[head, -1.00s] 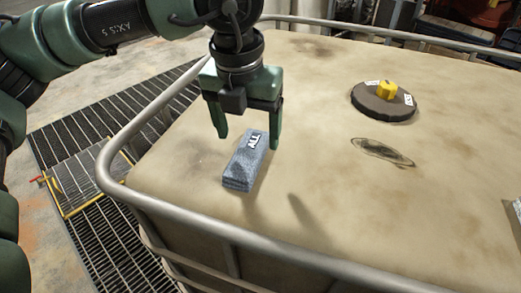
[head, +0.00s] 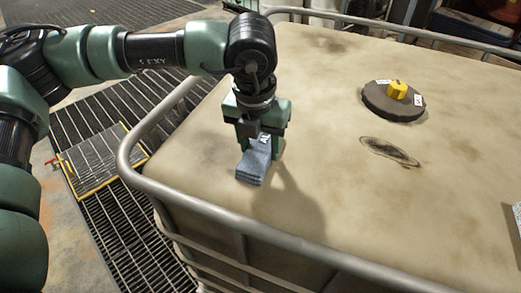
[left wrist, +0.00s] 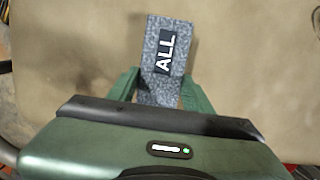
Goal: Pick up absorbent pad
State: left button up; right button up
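The absorbent pad (head: 254,166) is a small grey-blue speckled block with a dark label. It lies on top of the beige tank (head: 330,100), near its front left edge. My left gripper (head: 261,148) is down over the pad with one finger on each side of it. In the left wrist view the pad (left wrist: 175,30) runs between the fingertips (left wrist: 161,78), its label reading "ALL". The fingers are very close to its sides; I cannot tell whether they press on it. My right gripper is not in view.
A metal rail (head: 140,170) runs around the tank's top edge. A dark round cap (head: 393,104) with a yellow knob sits to the right, near a dark stain (head: 388,151). A pale object (head: 517,222) shows at the right edge. Floor grating lies left.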

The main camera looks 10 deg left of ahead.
aim_at(260, 148)
pick_arm(q)
jog(key=shift+r, duration=0.15)
jog(key=shift+r, duration=0.25)
notch_tip(260, 148, up, 19)
jog(key=b, duration=0.4)
jog(key=shift+r, duration=0.15)
